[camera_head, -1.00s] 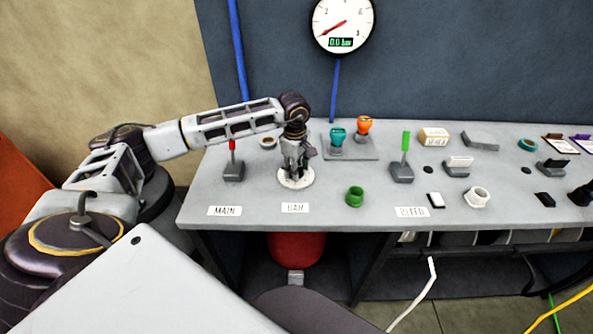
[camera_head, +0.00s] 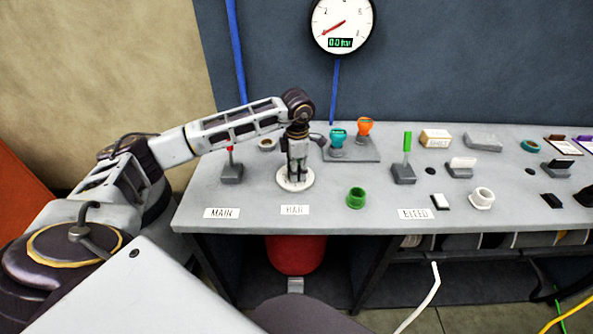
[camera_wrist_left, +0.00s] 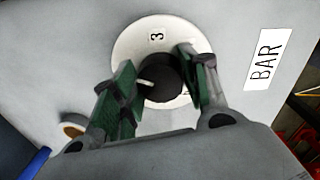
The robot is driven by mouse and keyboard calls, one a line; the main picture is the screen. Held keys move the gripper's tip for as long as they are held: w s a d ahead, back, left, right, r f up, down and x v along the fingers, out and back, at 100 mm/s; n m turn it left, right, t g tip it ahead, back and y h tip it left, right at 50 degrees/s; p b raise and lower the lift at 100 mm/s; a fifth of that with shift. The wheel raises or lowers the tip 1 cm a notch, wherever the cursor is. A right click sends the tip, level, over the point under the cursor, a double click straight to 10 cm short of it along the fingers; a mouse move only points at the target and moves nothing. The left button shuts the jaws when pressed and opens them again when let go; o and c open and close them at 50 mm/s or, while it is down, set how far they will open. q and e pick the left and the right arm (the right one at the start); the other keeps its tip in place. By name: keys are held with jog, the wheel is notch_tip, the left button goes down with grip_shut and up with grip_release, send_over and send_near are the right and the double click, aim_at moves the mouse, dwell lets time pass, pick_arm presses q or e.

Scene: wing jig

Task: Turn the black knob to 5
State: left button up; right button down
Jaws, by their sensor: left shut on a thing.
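The black knob (camera_wrist_left: 162,78) sits on a round white dial plate (camera_wrist_left: 128,42) in the left wrist view. A "3" is printed on the plate, and a short white pointer mark shows on the knob. Other dial numbers are mostly hidden. My left gripper (camera_wrist_left: 160,88) points down over the plate with its green-padded fingers on either side of the knob, shut on it. In the head view my left gripper (camera_head: 297,178) stands upright on the white dial plate (camera_head: 282,182) and hides the knob. My right gripper is not in view.
A gauge (camera_head: 342,24) on the wall reads 0.0 bar. A red-tipped lever (camera_head: 232,172) by MAIN and a green lever (camera_head: 405,165) by BLEED flank the dial. A BAR label (camera_wrist_left: 265,60) is beside the plate.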

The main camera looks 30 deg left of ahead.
pick_arm(q)
jog(key=shift+n, duration=1.6)
jog(key=shift+n+b, duration=0.3)
jog(key=shift+n, duration=0.1)
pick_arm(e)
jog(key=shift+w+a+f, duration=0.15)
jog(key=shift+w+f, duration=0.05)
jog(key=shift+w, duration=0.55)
